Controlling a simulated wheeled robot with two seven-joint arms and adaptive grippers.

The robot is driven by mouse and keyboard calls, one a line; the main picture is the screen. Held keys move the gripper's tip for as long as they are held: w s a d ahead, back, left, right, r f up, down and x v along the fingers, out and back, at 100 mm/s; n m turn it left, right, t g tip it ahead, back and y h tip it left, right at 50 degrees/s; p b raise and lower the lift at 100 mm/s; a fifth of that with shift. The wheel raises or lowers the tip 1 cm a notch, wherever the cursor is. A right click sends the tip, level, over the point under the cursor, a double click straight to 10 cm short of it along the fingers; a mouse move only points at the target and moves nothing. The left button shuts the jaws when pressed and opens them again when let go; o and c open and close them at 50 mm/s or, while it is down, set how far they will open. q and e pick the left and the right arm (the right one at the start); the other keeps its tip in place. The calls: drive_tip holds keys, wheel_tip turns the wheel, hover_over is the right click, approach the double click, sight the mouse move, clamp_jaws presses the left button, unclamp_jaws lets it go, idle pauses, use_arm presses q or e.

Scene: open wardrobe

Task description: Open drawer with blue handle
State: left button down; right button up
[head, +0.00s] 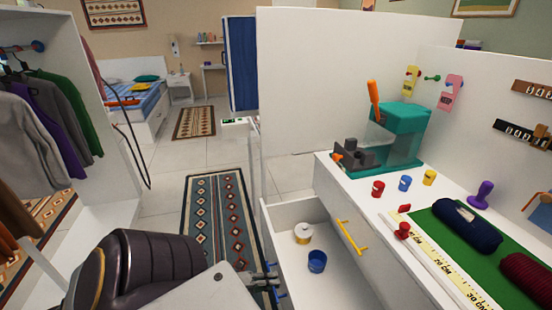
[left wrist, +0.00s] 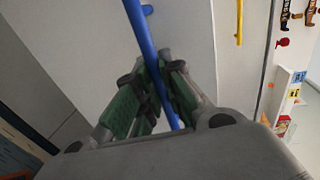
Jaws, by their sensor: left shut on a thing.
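The blue handle (left wrist: 140,35) runs as a long bar between the green-padded fingers of my left gripper (left wrist: 158,95) in the left wrist view. The fingers are shut on it. In the head view my left gripper (head: 268,278) is at the drawer's front face, and only bits of the blue handle (head: 280,294) show beside it. The white drawer (head: 276,212) stands out from the cabinet with its inside visible. A white-and-yellow round item (head: 302,233) and a blue cup (head: 317,262) are in it. My right gripper is not in view.
Another drawer with a yellow handle (head: 352,236) is closed just above. The white worktop holds a teal machine (head: 400,125), small coloured pots and a green mat (head: 440,235). A clothes rack (head: 45,120) stands at left. Floor with a patterned rug (head: 215,205) is clear behind.

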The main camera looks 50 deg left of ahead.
use_arm(q)
drive_tip(key=shift+s, duration=0.1)
idle(0.3)
drive_tip(key=c, duration=1.5)
unclamp_jaws()
drive_tip(key=shift+s+a, duration=0.1)
drive_tip(key=shift+s, duration=0.05)
drive_tip(key=shift+v, duration=5.85)
